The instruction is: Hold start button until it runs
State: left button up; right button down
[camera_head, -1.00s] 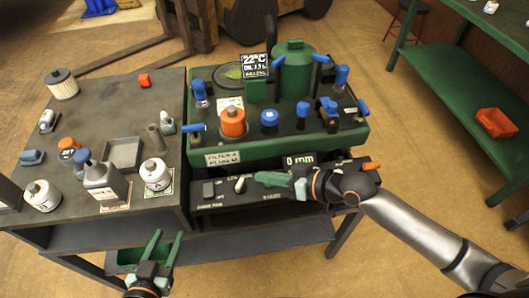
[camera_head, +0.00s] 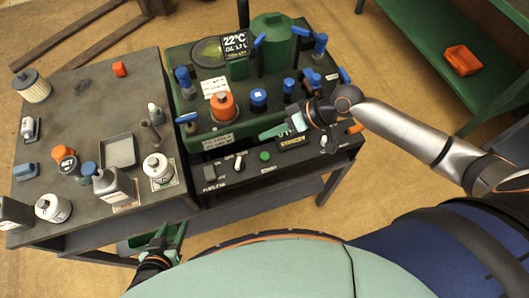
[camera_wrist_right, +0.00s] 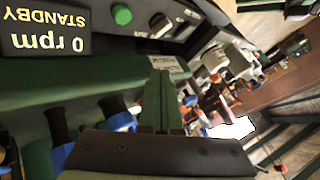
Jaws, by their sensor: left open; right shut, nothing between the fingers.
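The green round start button (camera_head: 264,156) sits on the dark front control panel (camera_head: 229,176), above its START label. It also shows in the right wrist view (camera_wrist_right: 121,14), with nothing touching it. The display (camera_head: 292,141) beside it reads STANDBY, and in the right wrist view (camera_wrist_right: 45,32) it reads 0 rpm STANDBY. My right gripper (camera_head: 271,132) is shut and empty, its green fingers together above and behind the button, apart from it. My left gripper (camera_head: 171,236) is open and empty, low in front of the left table.
A lever switch (camera_head: 239,161) and a black rocker switch (camera_head: 210,171) sit left of the button. The green machine top carries an orange cap (camera_head: 222,106), blue-topped fittings (camera_head: 258,98) and a green tank (camera_head: 272,40). Bottles and a grey tray (camera_head: 119,151) stand on the left table.

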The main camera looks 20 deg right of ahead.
jog(key=shift+f, duration=0.1)
jog(key=b, duration=0.5)
send_over(269, 157)
notch_tip(269, 157, down, 8)
jog(key=shift+r, duration=0.1)
jog(key=shift+f+b, duration=0.3)
jog(key=shift+f, duration=0.1)
dwell(1.4)
jog(key=shift+f, duration=0.45)
jog(key=shift+f+b, duration=0.5)
jog(key=shift+b, duration=0.1)
dwell(0.4)
dwell(0.6)
jog(key=shift+r+p, duration=0.9)
jog(key=shift+r, duration=0.05)
